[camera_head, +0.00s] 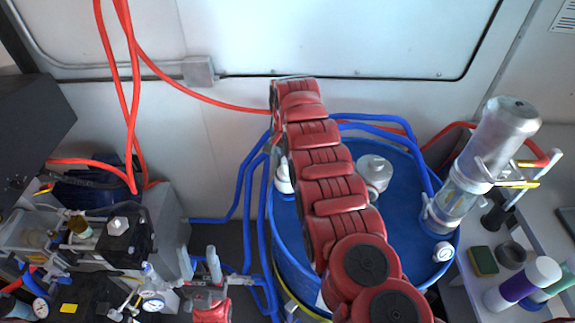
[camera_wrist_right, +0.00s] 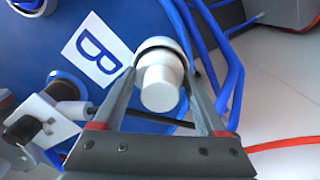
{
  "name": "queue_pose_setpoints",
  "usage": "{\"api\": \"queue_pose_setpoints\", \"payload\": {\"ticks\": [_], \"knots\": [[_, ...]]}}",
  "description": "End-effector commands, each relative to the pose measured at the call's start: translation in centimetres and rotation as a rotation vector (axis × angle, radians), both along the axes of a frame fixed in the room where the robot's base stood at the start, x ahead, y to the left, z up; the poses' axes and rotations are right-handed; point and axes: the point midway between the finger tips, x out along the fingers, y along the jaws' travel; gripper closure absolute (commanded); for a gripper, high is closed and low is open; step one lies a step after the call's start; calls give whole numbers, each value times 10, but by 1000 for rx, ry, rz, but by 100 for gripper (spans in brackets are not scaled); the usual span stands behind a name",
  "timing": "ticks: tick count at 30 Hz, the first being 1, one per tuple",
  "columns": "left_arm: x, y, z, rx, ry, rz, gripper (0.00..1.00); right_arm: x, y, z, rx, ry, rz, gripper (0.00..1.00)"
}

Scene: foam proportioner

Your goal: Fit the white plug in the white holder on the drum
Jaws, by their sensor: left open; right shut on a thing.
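The white plug (camera_wrist_right: 160,85) is between the fingertips of my right gripper (camera_wrist_right: 163,75), which is shut on it. In the right wrist view a pale ring with a dark band shows around the plug's far end; I cannot tell if this is the holder. The blue drum (camera_head: 403,218) stands under my right arm, and its top also shows in the wrist view (camera_wrist_right: 110,15). In the head view a white piece (camera_head: 284,180) shows at the drum's left side, beside my arm. My right gripper is hidden there. My left gripper (camera_head: 212,270) is open and empty, left of the drum.
Blue hoses (camera_head: 246,190) run beside the drum. A grey-white fitting (camera_head: 374,172) and a clear cylinder (camera_head: 480,160) stand on the drum's right part. Gauges and a machine (camera_head: 120,235) fill the lower left. A shelf with bottles (camera_head: 525,285) is at right.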

Motion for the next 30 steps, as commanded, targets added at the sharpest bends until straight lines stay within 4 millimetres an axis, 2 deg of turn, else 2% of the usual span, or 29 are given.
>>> {"api": "queue_pose_setpoints", "payload": {"ticks": [2, 3, 4, 17, 30], "knots": [[0, 0, -2, 0, 0, 0, 50, 0, 0, -2, 0, 0, 0, 86], [0, 0, -1, 0, 0, 0, 50, 0, 0, -2, 0, 0, 0, 20], [0, 0, -1, 0, 0, 0, 50, 0, 0, -1, 0, 0, 0, 15], [0, 0, 0, 0, 0, 0, 50, 0, 0, 3, 0, -1, 0, 13], [0, 0, 3, 0, 0, 0, 50, 0, 0, 39, 0, 0, 0, 13]]}}
